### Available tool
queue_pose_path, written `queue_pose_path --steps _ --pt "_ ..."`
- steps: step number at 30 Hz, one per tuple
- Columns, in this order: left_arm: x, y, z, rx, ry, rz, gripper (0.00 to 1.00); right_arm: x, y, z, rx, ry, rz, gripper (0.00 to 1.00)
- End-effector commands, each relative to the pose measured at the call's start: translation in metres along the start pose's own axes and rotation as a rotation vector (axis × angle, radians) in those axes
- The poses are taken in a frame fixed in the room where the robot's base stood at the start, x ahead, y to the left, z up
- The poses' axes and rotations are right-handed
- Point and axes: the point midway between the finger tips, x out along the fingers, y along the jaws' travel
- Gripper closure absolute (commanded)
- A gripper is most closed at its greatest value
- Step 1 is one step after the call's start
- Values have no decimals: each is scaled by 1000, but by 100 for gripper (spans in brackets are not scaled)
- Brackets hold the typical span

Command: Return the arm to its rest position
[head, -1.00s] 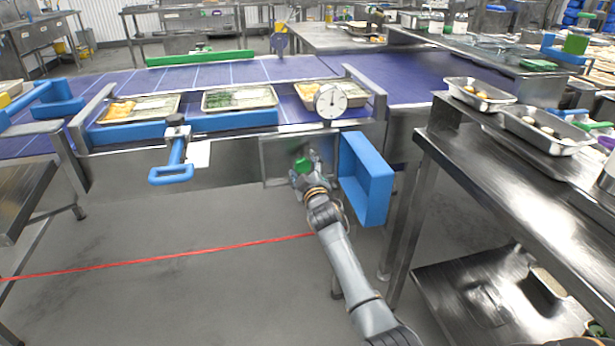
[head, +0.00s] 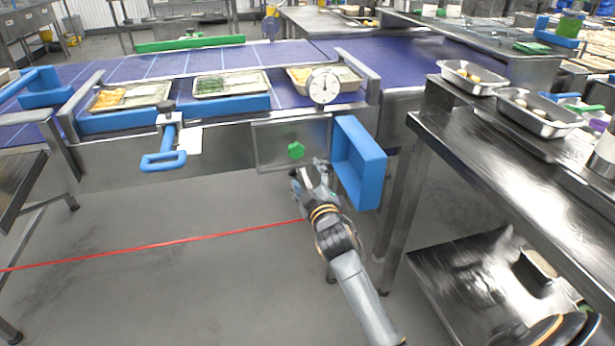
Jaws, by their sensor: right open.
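My right arm comes in from the lower right of the head view. Its gripper (head: 309,170) is open and empty, in front of the steel panel on the conveyor's side. The gripper sits just below and right of a green knob (head: 296,150) on that panel, apart from it as far as the picture shows. An open blue box (head: 361,165) is close to the right of the gripper. My left gripper is not in view.
A conveyor (head: 280,62) carries several trays, with a dial gauge (head: 323,86) and a blue handle (head: 163,161) on its near side. A steel table (head: 500,160) with metal pans (head: 538,112) stands at the right.

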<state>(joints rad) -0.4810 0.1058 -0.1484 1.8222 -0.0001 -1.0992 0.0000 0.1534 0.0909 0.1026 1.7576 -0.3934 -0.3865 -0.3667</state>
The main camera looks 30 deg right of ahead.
Motion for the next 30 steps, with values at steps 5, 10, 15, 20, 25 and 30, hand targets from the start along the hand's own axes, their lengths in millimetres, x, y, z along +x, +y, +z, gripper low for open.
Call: queue_pose_path --steps 5,10,15,20,25,30 --pt "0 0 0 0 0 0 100 0 0 0 0 0 0 33" --pt "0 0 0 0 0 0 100 0 -1 0 1 -1 -1 33" --pt "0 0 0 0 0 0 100 -14 -32 25 35 -65 -75 33" --pt "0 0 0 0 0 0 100 -64 -107 82 127 -243 -259 33" --pt "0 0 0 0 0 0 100 -149 -187 144 226 -486 -467 33" --pt "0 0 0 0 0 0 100 -242 -243 188 297 -718 -634 33"
